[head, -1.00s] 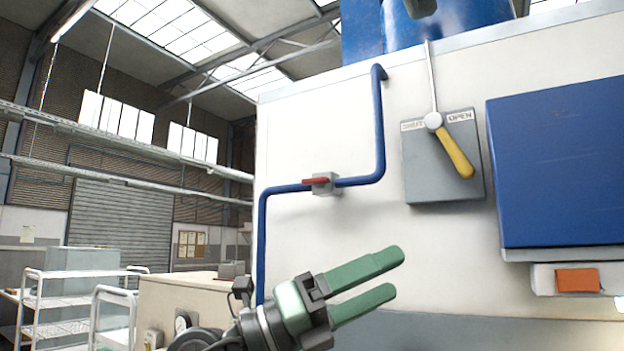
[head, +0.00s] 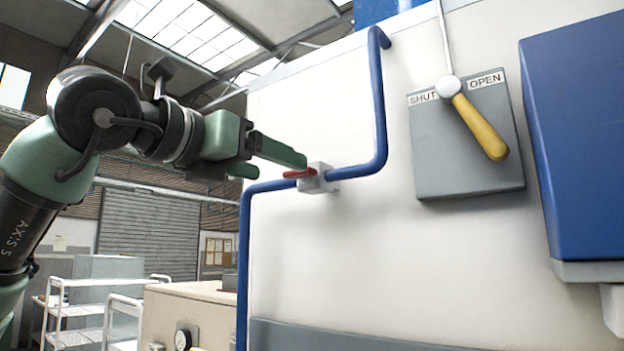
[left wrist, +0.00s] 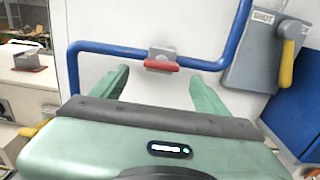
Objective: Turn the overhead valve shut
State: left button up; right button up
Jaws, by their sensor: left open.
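The grey plate (head: 455,165) on the white wall is marked SHUT at left and OPEN at right. Its yellow lever (head: 482,128) slants down to the right from a white hub with a rod going up. A red-handled valve (head: 299,173) sits on the blue pipe to its left, its handle along the pipe. My left gripper (head: 278,167) is open and empty near the red handle. In the left wrist view the red handle (left wrist: 161,65) shows between and beyond the fingers; I cannot tell whether they touch it. The yellow lever (left wrist: 287,62) is off to the right there.
The blue pipe (head: 379,110) bends upward between the red valve and the plate. A large blue box (head: 585,135) juts out right of the plate. A beige cabinet (head: 185,305) and white shelf cart (head: 75,310) stand lower left. The wall below the pipe is clear.

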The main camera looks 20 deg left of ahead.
aim_at(295, 172)
pick_arm(q)
jog(key=p+x, duration=0.2)
jog(key=x, duration=0.4)
jog(key=shift+r+p, duration=0.15)
jog(key=shift+p, duration=0.25)
jog(key=shift+s, duration=0.1)
jog(key=shift+c, duration=0.6)
jog(key=c, duration=1)
jog(key=shift+c, duration=1.3)
pick_arm(e)
jog(key=s+r, duration=0.1)
jog(key=s, duration=0.1)
jog(key=s+r, duration=0.1)
jog(key=r, duration=0.1)
jog(key=shift+s+a, duration=0.4)
